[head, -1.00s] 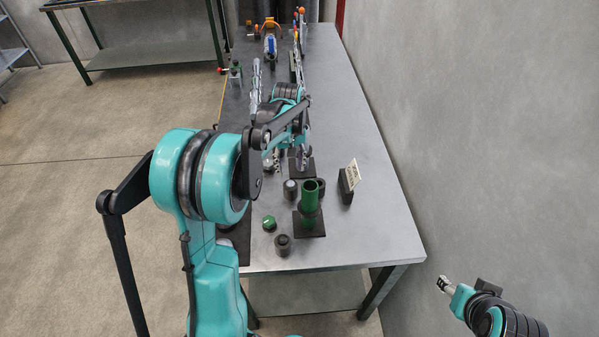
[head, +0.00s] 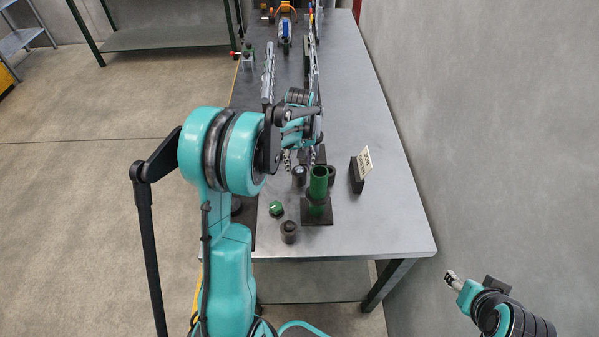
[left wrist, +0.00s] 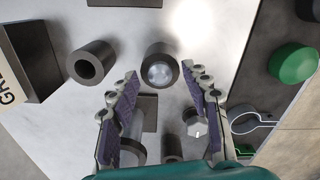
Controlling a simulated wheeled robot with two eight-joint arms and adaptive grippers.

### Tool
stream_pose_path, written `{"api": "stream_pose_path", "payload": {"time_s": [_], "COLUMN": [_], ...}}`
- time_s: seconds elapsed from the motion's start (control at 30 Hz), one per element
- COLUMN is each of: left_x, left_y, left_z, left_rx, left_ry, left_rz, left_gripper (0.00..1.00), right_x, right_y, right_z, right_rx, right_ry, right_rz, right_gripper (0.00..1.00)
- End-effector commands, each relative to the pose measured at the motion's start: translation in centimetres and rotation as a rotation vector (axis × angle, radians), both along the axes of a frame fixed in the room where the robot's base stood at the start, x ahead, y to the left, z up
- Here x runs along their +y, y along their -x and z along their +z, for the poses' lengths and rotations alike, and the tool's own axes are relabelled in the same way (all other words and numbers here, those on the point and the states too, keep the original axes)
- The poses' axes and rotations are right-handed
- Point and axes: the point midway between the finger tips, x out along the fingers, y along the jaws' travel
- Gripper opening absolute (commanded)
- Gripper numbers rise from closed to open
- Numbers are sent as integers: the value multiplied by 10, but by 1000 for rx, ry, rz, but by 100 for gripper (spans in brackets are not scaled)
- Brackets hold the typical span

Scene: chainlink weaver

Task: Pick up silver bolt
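In the left wrist view the silver bolt appears as a round silver top in a dark cylindrical holder (left wrist: 160,73). That dark cylinder also shows in the head view (head: 299,175), beside the green tube (head: 318,182). My left gripper (left wrist: 157,82) is open and empty, pointing down, with its two fingers on either side of the space just below the silver top in the picture. Contact is not visible. A small silver hexagonal piece (left wrist: 193,122) shows near its right finger. In the head view the left fingers are partly hidden by the arm. My right gripper (head: 452,277) is off the table, low right.
A green cap (head: 277,208) and a dark cylinder (head: 289,231) stand near the front. A hollow dark cylinder (left wrist: 92,60) and a sign on a black stand (head: 357,177) are close by. Long metal racks (head: 268,75) stand farther back. The table's right side (head: 395,215) is clear.

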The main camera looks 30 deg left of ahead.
Motion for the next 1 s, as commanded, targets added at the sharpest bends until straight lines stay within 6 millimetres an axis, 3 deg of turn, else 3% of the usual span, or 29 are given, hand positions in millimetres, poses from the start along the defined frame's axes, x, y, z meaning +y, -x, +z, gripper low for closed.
{"api": "stream_pose_path", "payload": {"time_s": [0.03, 0.13, 0.17, 0.57, 1.0], "left_x": [0, 0, 0, 0, 0], "left_y": [0, 0, 0, 0, 0], "left_z": [0, 0, 0, 9, 91], "left_rx": [0, 0, 0, 0, 0], "left_ry": [0, 0, 0, 0, 0], "left_rz": [0, 0, 0, 0, 0], "left_gripper": [31, 4, 0, 0, 0], "right_x": [0, 0, 0, 0, 0], "right_y": [0, 0, 0, 0, 0], "right_z": [0, 0, 0, 3, 29], "right_rx": [0, 0, 0, 0, 0], "right_ry": [0, 0, 0, 0, 0], "right_rz": [0, 0, 0, 0, 0], "right_gripper": [48, 48, 48, 48, 48]}}
